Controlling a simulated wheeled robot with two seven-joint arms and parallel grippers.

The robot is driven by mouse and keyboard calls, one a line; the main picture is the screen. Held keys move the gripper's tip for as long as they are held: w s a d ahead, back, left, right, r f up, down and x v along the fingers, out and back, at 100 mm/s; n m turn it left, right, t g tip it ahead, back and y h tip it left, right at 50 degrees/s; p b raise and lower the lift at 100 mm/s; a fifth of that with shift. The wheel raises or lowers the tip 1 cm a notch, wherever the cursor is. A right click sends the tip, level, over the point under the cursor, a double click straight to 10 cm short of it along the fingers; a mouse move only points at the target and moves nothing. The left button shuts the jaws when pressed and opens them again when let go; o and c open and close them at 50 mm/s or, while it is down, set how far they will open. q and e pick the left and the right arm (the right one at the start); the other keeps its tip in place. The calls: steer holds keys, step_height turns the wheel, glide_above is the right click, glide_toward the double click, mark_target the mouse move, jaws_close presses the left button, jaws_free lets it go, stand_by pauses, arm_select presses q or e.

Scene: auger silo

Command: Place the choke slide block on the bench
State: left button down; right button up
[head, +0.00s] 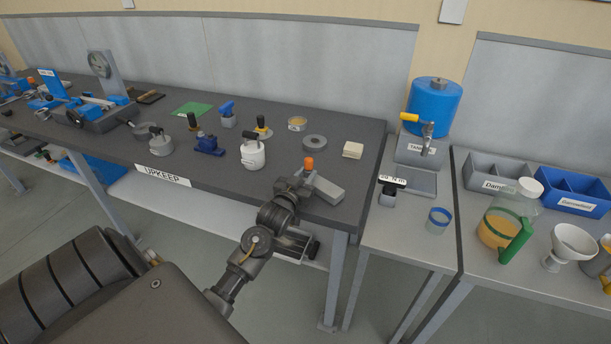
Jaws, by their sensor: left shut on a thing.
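A light grey block with an orange knob, which I take for the choke slide block (328,191), is at the front right corner of the dark bench (350,127). My left gripper (302,184) is shut on the block from its left and near side, and its fingers hide part of it. The block shows over the bench top near the front edge; I cannot tell whether it touches the surface. My right gripper is not in view.
A lower table (408,232) with a blue tank (434,104) is to the right. Some bench top around the pad stack is clear.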

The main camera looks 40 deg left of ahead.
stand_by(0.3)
arm_select(q)
steer(key=shift+f, duration=0.2)
steer(key=c, duration=1.1)
jaws_free()
steer(key=shift+s, duration=0.1)
steer(key=shift+c, duration=0.2)
steer(key=shift+r, duration=0.1)
steer(key=b+v, duration=0.1)
steer(key=v, duration=1.1)
steer(key=shift+b, duration=0.3)
